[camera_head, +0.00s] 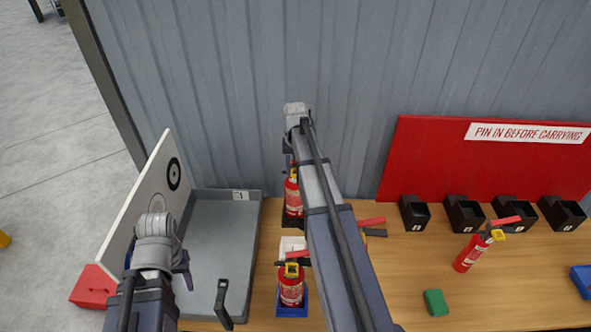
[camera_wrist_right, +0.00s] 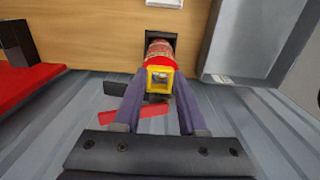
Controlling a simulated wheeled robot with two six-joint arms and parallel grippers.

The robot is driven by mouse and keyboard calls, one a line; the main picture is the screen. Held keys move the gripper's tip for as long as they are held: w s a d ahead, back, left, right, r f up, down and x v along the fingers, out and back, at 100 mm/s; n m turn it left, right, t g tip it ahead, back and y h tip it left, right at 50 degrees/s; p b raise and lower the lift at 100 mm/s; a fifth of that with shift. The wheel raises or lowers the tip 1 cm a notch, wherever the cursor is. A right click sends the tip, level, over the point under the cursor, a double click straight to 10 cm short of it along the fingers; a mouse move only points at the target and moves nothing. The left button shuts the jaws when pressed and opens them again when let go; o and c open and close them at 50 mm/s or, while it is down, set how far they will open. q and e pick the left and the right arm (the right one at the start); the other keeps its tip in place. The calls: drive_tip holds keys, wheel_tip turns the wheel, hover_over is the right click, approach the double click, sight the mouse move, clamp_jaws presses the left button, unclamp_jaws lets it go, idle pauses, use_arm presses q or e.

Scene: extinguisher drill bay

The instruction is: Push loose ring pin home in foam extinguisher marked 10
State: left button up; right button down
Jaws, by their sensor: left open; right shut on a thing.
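A red extinguisher (camera_head: 293,197) with a yellow square collar stands in a black holder by the wall, partly covered by my right arm. It also shows in the right wrist view (camera_wrist_right: 160,52), with its yellow collar (camera_wrist_right: 159,78) between the fingers. My right gripper (camera_head: 290,158) reaches down on its head from above and is shut on it. Its fingers also show in the right wrist view (camera_wrist_right: 158,92). A ring pin and the number 10 cannot be made out. My left gripper (camera_head: 184,272) is open and empty above the grey tray (camera_head: 225,235).
Another extinguisher (camera_head: 291,285) stands in a blue holder in front. One more extinguisher (camera_head: 472,250) stands at the right, before several black boxes (camera_head: 464,214). A green block (camera_head: 436,302) lies on the table. A white target board (camera_head: 150,205) and red box (camera_head: 92,287) are left.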

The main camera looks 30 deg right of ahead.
drive_tip(key=shift+c, duration=1.9)
unclamp_jaws()
wheel_tip(320, 180, up, 8)
drive_tip(key=p, duration=0.8)
drive_tip(key=shift+f, duration=0.1)
drive_tip(key=shift+f, duration=0.1)
drive_tip(key=s+a+f+n+b, duration=0.3)
drive_tip(key=s+a+f+b, duration=0.2)
drive_tip(key=a, duration=0.6)
drive_tip(key=s+a+f+n+b, duration=0.3)
drive_tip(key=s+a+f+b, duration=0.1)
drive_tip(key=s+a, duration=0.5)
drive_tip(key=s+a+f+n+h+b, duration=0.1)
drive_tip(key=s+a+f+n+b, duration=0.3)
drive_tip(key=a, duration=0.9)
drive_tip(key=s+f+b, duration=0.1)
drive_tip(key=s+b, duration=0.1)
drive_tip(key=s, duration=0.1)
drive_tip(key=shift+a+f, duration=0.15)
drive_tip(key=shift+f, duration=0.2)
